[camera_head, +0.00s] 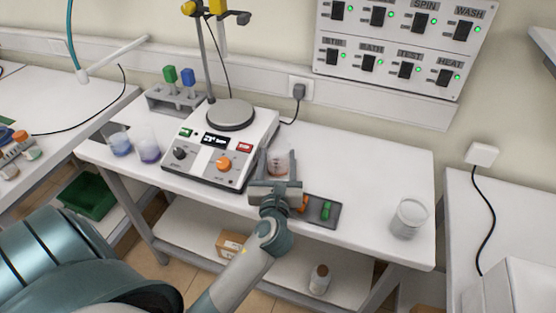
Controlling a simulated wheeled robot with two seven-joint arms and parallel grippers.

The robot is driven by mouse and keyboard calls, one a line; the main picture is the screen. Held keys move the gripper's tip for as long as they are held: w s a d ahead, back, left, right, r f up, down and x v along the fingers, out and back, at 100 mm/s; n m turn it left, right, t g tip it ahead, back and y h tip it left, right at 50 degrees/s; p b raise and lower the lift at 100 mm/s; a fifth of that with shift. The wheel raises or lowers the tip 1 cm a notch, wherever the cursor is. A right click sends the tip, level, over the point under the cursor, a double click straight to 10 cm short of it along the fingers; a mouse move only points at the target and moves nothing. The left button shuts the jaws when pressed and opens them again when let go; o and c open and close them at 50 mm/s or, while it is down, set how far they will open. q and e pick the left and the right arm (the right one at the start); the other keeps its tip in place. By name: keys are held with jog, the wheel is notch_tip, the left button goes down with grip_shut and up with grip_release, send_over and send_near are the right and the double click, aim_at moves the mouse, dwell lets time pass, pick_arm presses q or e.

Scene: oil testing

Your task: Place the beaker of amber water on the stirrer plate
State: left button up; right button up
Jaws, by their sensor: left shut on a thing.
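The beaker of amber water (278,163) is at the middle of the white table, right of the stirrer. My left gripper (279,172) is shut around it, with one finger on each side. The gripper body hides the beaker's lower part, so I cannot tell whether it touches the table. The stirrer has a round grey plate (231,114) on top, which is bare. Its white body has a small display, an orange knob and a black knob. My right gripper is not in view.
A stand rod (206,60) rises behind the plate. A grey tray (325,217) lies right of my gripper. A clear beaker (408,218) stands at the right. The table's back right is clear.

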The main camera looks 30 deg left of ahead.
pick_arm(q)
jog(key=shift+r, duration=0.15)
jog(key=shift+r, duration=0.55)
jog(key=s+d+r, duration=0.2)
jog(key=d+r, duration=0.7)
jog(key=d, duration=0.2)
jog(key=shift+s+d+r+b, duration=0.2)
jog(key=shift+s+r+b, duration=0.15)
jog(key=shift+b, duration=0.05)
jog(key=shift+w, duration=0.15)
